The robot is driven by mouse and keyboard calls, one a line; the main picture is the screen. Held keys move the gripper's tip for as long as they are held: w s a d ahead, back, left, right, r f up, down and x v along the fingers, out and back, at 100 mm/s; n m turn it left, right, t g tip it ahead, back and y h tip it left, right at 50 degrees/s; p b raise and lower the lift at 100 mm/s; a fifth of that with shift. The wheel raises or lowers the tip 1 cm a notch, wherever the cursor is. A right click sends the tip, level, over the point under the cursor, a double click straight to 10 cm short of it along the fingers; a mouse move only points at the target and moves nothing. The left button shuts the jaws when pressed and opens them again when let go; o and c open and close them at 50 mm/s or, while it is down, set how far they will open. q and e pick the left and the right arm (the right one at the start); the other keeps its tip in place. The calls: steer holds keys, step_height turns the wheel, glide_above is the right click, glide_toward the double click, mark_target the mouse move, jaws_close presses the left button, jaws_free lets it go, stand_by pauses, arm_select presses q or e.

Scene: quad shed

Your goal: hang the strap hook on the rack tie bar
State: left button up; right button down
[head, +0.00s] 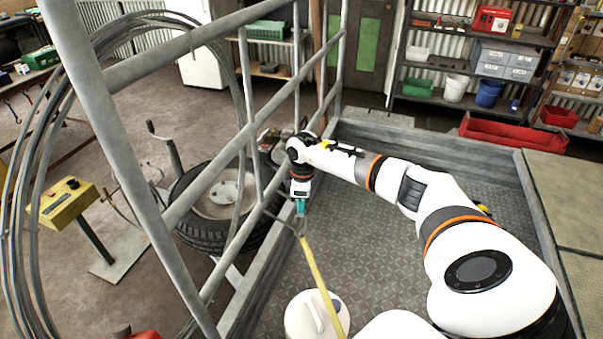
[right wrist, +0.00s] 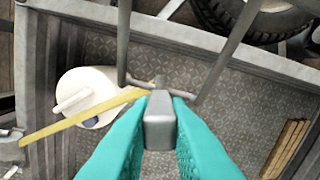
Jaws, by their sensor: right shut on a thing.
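My right gripper (head: 300,207) has teal fingers and is shut on the grey strap hook (head: 299,224), low beside the rack. In the right wrist view its fingers (right wrist: 160,135) hold the hook's grey block (right wrist: 159,122). A yellow strap (head: 320,277) runs from the hook down into the bed. A thin grey bar, which looks like the rack tie bar (right wrist: 184,95), crosses just beyond the block in the right wrist view. The hook's tip overlaps this bar there; I cannot tell whether it is over the bar or only in front of it. My left gripper is out of view.
Grey rack tubes (head: 206,205) rise on the left of the ribbed metal bed (head: 400,225). A white lidded container (head: 303,318) stands in the bed beside the strap. A tyre (head: 222,200) lies beyond the rack. Shelves (head: 460,72) stand at the back.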

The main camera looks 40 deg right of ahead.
steer(key=shift+f+b, duration=0.7)
steer(key=shift+f, duration=0.6)
steer(key=c, duration=0.8)
jaws_free()
steer(key=shift+c, duration=0.2)
step_height(320, 180, up, 9)
steer(key=p, duration=0.8)
steer(key=shift+r, duration=0.1)
